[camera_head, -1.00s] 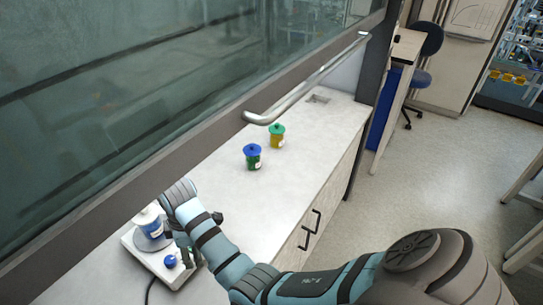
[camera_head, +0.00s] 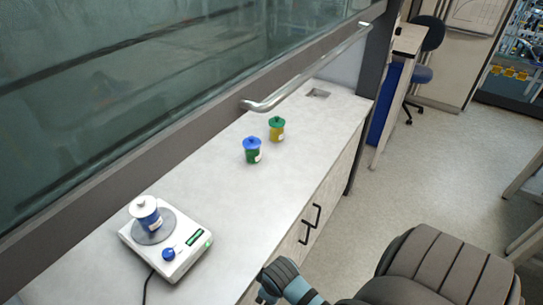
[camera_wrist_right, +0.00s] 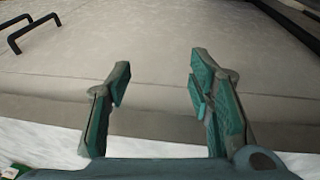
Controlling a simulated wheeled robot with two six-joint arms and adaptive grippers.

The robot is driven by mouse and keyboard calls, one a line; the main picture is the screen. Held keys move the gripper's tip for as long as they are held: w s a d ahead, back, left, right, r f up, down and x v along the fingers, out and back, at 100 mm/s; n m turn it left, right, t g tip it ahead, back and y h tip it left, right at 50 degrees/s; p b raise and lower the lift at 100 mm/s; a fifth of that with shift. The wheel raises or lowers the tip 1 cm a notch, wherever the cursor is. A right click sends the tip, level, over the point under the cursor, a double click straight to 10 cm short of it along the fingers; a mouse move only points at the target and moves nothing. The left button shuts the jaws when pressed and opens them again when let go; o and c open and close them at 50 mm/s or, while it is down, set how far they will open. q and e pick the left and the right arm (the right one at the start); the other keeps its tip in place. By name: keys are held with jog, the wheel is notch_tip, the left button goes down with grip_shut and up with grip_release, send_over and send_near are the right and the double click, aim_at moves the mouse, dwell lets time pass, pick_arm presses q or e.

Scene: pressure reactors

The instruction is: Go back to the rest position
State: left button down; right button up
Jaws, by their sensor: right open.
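My right arm comes in at the bottom of the head view, beside the counter's front edge. My right gripper shows in the right wrist view (camera_wrist_right: 160,82), with its two green-padded fingers spread wide and nothing between them. It is in front of the cabinet face, apart from the reactors. My left gripper is not in view. A blue reactor with a white lid (camera_head: 148,216) stands upright on the plate of a white stirrer (camera_head: 184,258). A green reactor with a blue lid (camera_head: 253,153) and a yellow reactor with a green lid (camera_head: 276,130) stand upright farther back.
The light counter (camera_head: 210,190) is clear between the stirrer and the two far reactors. A metal rail (camera_head: 310,75) runs along the raised glass sash above it. Black handles (camera_head: 310,224) stick out from the cabinet front. Open floor lies to the right.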

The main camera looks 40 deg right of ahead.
jog(key=shift+s+f, duration=0.15)
jog(key=shift+f, duration=0.4)
jog(key=s+d+f+m+t+b, duration=0.1)
jog(key=s+f, duration=0.2)
jog(key=f, duration=0.5)
jog(key=s+f+m+b, duration=0.1)
jog(key=s+f, duration=0.2)
jog(key=f, duration=0.5)
jog(key=s+d+f+g+b, duration=0.1)
jog(key=s+f, duration=0.3)
jog(key=s, duration=0.4)
jog(key=s+d+f+g, duration=0.1)
jog(key=s+f, duration=0.3)
jog(key=s, duration=0.5)
jog(key=shift+m+b, duration=0.4)
jog(key=shift+w+d+f, duration=0.1)
